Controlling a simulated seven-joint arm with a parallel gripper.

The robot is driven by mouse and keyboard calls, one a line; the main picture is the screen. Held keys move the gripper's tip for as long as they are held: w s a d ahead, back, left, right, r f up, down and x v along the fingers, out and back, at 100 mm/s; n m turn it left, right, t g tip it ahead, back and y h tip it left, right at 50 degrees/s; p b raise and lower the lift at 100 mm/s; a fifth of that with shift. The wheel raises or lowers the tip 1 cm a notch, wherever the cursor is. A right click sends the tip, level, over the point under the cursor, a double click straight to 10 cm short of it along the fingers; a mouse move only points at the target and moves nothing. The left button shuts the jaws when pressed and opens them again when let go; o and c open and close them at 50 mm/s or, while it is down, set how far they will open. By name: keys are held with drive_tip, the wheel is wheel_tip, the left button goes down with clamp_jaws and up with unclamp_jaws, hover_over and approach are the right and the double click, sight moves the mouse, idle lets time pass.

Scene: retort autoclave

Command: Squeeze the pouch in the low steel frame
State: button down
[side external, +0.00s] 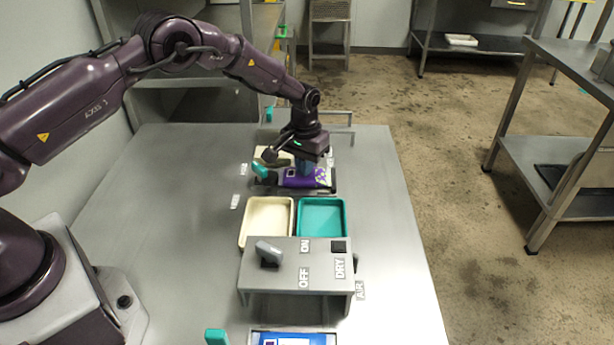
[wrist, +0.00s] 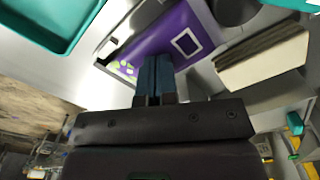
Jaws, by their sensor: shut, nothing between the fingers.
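The purple pouch (side external: 322,178) with a white square and green-white print lies flat in a low frame at the middle of the steel table. It also shows in the wrist view (wrist: 187,42), with a pale metal edge beside it. My gripper (side external: 304,173) points down over the pouch, its blue-grey fingers shut together with nothing between them. In the wrist view the fingertips (wrist: 155,60) overlap the pouch near its printed end. I cannot tell whether they press on it or hover just above. The fingers hide part of the pouch.
A cream tray (side external: 246,224) and a teal tray (side external: 345,218) stand nearer the camera. In front of them is a grey control box (side external: 320,258) with a knob and ON, OFF and DRY labels. A teal-tipped handle (side external: 260,171) stands left of the pouch. The table's right side is clear.

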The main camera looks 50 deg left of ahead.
drive_tip(key=shift+s+f, duration=0.2)
drive_tip(key=shift+f, duration=0.05)
drive_tip(key=shift+w+r, duration=0.1)
drive_tip(key=shift+r, duration=4)
drive_tip(key=shift+f, duration=0.1)
drive_tip(key=s, duration=0.1)
drive_tip(key=s+f, duration=0.1)
drive_tip(key=s, duration=0.1)
drive_tip(key=shift+s+m+g, duration=0.15)
drive_tip(key=shift+m+g, duration=0.15)
drive_tip(key=shift+g, duration=0.1)
drive_tip(key=s+d+r+m+t, duration=0.1)
drive_tip(key=s+r+t, duration=0.2)
drive_tip(key=s+r, duration=0.9)
drive_tip(key=s+r+m+t, duration=0.1)
drive_tip(key=s+r+t, duration=0.2)
drive_tip(key=s+r, duration=1)
drive_tip(key=shift+s+d, duration=0.35)
drive_tip(key=shift+s, duration=2.4)
